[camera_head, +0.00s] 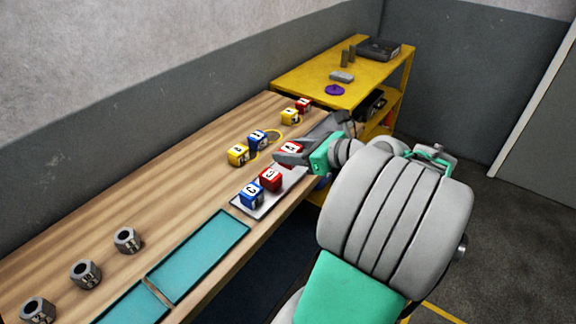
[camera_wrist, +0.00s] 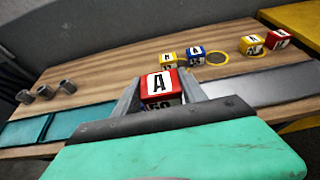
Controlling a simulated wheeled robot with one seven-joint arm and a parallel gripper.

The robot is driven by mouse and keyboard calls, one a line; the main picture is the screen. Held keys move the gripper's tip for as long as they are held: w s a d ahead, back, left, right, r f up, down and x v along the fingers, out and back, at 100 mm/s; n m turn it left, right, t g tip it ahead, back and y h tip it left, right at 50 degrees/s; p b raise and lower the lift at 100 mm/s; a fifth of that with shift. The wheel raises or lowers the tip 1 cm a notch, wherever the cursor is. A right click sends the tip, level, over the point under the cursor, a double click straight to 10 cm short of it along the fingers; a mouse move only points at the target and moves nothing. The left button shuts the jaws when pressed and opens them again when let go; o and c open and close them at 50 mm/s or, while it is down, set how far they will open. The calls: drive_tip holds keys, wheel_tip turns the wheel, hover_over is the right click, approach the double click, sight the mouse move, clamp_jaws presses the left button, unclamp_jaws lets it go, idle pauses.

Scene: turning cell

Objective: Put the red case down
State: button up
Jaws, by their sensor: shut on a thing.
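My gripper (camera_head: 291,156) is shut on a red case (camera_head: 289,148) marked with a letter. In the wrist view the red case (camera_wrist: 160,86) shows a large "A" and sits between the two fingers (camera_wrist: 160,95). In the head view it is above or beside the far end of a pale tray (camera_head: 289,181). I cannot tell whether it touches anything below. Another red case (camera_head: 270,179) and a blue case (camera_head: 251,194) stand on the tray. The underside of the held case is hidden.
Behind stand a yellow case (camera_head: 238,155) and a blue case (camera_head: 258,139), beside a yellow ring (camera_wrist: 217,59). Further along are another yellow case (camera_head: 289,116) and red case (camera_head: 303,105). Teal mats (camera_head: 200,255) and hex nuts (camera_head: 126,240) lie left. A yellow shelf (camera_head: 310,81) stands beyond.

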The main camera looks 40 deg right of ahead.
drive_tip(key=w+d+f, duration=0.1)
drive_tip(key=w+f, duration=0.1)
drive_tip(key=w+d+f, duration=0.2)
drive_tip(key=w, duration=0.1)
drive_tip(key=w+d+f, duration=0.1)
drive_tip(key=w+f, duration=0.1)
drive_tip(key=shift+w+d+f+b, duration=0.2)
drive_tip(key=shift+f+b, duration=0.1)
drive_tip(key=shift+f, duration=0.1)
drive_tip(key=f, duration=0.4)
drive_tip(key=shift+w+d+f, duration=0.1)
drive_tip(key=shift+w+d, duration=0.1)
drive_tip(key=shift+w, duration=0.2)
drive_tip(key=o, duration=1.5)
drive_tip(key=shift+f, duration=0.1)
drive_tip(key=shift+s+d+r, duration=0.1)
drive_tip(key=shift+s+r, duration=0.15)
drive_tip(key=v, duration=1.1)
drive_tip(key=shift+s, duration=0.35)
